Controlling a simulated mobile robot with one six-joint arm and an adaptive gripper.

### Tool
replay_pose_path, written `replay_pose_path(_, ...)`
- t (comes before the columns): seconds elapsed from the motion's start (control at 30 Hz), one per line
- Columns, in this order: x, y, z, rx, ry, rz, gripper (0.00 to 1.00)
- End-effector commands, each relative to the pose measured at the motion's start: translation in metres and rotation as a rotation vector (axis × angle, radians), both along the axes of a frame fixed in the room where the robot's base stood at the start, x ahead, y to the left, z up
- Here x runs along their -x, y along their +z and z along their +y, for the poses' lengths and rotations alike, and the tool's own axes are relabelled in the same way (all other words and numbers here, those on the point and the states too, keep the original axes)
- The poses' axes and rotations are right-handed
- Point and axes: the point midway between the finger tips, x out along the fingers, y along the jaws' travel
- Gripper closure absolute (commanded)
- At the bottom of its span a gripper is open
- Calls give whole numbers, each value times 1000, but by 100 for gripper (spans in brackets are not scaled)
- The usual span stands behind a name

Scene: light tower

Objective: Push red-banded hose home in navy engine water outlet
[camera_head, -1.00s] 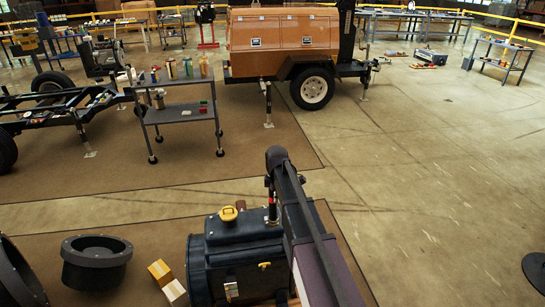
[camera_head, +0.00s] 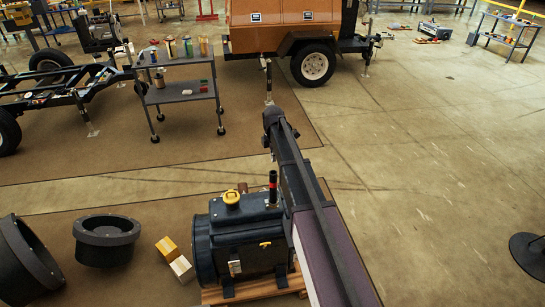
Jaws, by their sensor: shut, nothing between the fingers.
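The navy engine (camera_head: 238,240) sits on a wooden pallet (camera_head: 240,293) at lower centre, with a yellow cap (camera_head: 231,197) on top. The dark hose with a red band (camera_head: 273,187) stands upright at the engine's top right, close beside my arm. Its lower end meets the engine's outline; the water outlet and how deep the hose sits in it cannot be made out. My arm crosses from bottom right up to the centre, passing just right of the hose. My gripper cannot be made out in this view.
Two black flanged parts (camera_head: 107,232) and (camera_head: 31,258) and two small boxes (camera_head: 173,258) lie left of the engine. A grey cart (camera_head: 180,92) stands behind, left of an orange trailer (camera_head: 285,25). Open floor lies at right, with a dark round base (camera_head: 530,252).

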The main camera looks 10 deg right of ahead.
Motion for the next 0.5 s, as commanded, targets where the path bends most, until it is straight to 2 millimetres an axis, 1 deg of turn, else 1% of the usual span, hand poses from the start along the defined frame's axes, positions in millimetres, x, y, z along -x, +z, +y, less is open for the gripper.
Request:
replay_pose_path(0.27,0,-7,0,0,-1,0,100)
replay_pose_path(0.5,0,-23,-1,0,-2,0,100)
